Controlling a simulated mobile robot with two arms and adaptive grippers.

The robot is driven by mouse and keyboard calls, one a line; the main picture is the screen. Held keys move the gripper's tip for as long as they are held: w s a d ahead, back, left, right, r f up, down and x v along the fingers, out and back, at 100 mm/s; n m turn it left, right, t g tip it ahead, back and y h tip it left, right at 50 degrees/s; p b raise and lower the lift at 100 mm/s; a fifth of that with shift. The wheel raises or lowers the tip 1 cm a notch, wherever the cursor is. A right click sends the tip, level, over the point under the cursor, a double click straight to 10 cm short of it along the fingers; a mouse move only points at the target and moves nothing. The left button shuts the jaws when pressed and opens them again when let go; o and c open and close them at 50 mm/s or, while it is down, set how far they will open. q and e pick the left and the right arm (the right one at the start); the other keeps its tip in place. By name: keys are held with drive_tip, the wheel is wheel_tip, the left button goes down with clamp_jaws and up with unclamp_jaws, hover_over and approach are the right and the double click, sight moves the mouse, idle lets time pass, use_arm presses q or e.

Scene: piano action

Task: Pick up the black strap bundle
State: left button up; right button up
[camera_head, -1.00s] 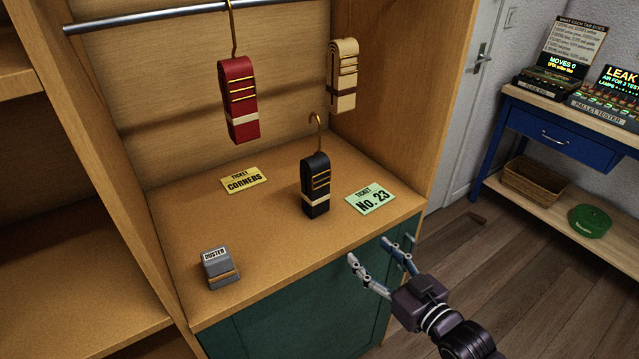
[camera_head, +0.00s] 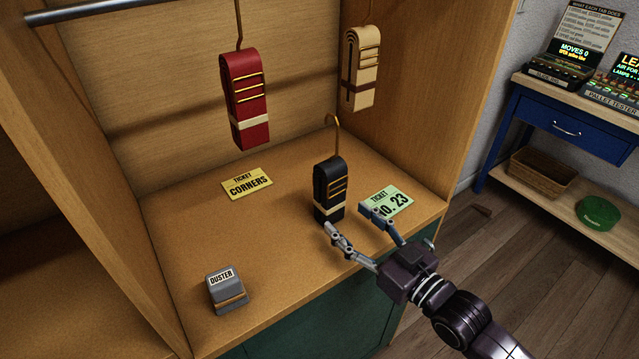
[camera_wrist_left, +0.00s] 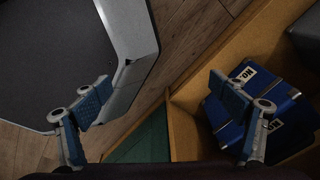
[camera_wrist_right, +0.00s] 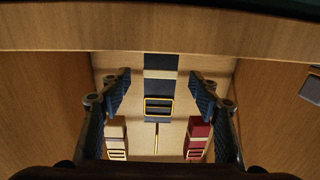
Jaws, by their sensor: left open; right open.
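The black strap bundle (camera_head: 329,190) stands upright on the cabinet shelf, with gold bands, a cream band low down and a gold hook on top. My right gripper (camera_head: 348,220) is open and empty at the shelf's front edge, its fingers pointing at the bundle from the front right. In the right wrist view the black bundle (camera_wrist_right: 159,88) shows centred between the open fingers (camera_wrist_right: 160,85), apparently a little beyond them; I cannot tell any contact. My left gripper (camera_wrist_left: 160,85) is open and empty, seen only in its own wrist view.
A red bundle (camera_head: 244,95) and a cream bundle (camera_head: 361,70) hang above the shelf. Blue boxes (camera_wrist_left: 245,105) sit near my left gripper.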

sight(337, 206)
drive_tip(key=shift+w+a+r, duration=0.1)
drive_tip(key=shift+w+a, duration=0.25)
drive_tip(key=shift+w, duration=0.05)
drive_tip(key=shift+w+a+r+p, duration=0.2)
drive_tip(key=shift+w+a+p, duration=0.1)
drive_tip(key=shift+w+a, duration=0.15)
drive_tip(key=p+x, duration=0.1)
drive_tip(key=x, duration=0.3)
drive_tip(key=shift+w+a+r, duration=0.15)
drive_tip(key=shift+w, duration=0.1)
drive_tip(key=shift+w+a, duration=0.1)
drive_tip(key=shift+w, duration=0.05)
use_arm(q)
drive_tip(key=shift+s+d+r, duration=0.2)
drive_tip(key=shift+s+r, duration=0.05)
drive_tip(key=shift+r, duration=0.2)
drive_tip(key=shift+s+d+r, duration=0.15)
drive_tip(key=shift+s+r, duration=0.1)
drive_tip(key=shift+r, duration=0.2)
use_arm(e)
drive_tip(key=shift+c, duration=0.6)
use_arm(q)
drive_tip(key=shift+w+a, duration=0.1)
drive_tip(key=shift+a, duration=0.05)
use_arm(e)
drive_tip(key=c, duration=1.3)
